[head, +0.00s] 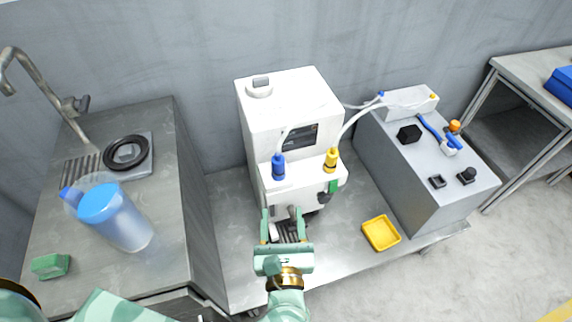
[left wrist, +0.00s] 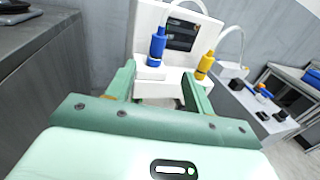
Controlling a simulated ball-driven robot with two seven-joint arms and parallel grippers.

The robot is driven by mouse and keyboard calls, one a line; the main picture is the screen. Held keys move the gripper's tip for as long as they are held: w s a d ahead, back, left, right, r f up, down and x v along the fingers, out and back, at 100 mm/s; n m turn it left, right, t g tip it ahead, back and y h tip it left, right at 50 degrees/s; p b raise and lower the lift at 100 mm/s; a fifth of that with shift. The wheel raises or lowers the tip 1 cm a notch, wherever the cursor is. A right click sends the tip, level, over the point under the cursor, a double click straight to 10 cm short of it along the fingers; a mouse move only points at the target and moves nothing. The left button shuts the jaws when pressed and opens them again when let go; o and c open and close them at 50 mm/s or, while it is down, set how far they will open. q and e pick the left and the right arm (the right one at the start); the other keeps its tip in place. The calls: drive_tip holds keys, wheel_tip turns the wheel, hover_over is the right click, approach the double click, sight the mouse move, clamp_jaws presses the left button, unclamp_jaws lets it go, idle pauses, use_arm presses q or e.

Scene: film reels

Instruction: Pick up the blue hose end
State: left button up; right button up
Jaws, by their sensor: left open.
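The blue hose end (head: 278,167) stands upright at the front of the white machine (head: 290,110), on its ledge, with a pale hose rising from its top. It also shows in the left wrist view (left wrist: 157,45), beyond the fingers and between their directions. A yellow hose end (head: 331,160) stands to its right, also on the ledge. My left gripper (head: 284,214) is open and empty, in front of and below the ledge, its fingers pointing towards the machine. It is apart from the blue hose end. My right gripper is not in view.
A yellow tray (head: 381,233) lies right of my left gripper. A grey box (head: 425,165) with fittings stands right of the machine. On the left bench are a blue-lidded jug (head: 125,225), a black ring (head: 126,153) and a green sponge (head: 51,266).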

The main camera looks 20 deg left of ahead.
use_arm(q)
approach(278, 166)
drive_tip(key=x, duration=0.5)
drive_tip(key=shift+w+d+f+b, duration=0.1)
drive_tip(key=shift+w+f+b, duration=0.15)
drive_tip(key=shift+b, duration=0.1)
drive_tip(key=x, duration=0.6)
drive_tip(key=shift+w+r+b, duration=0.1)
drive_tip(key=shift+r+b, duration=0.1)
drive_tip(key=shift+b, duration=0.15)
drive_tip(key=c, duration=1.1)
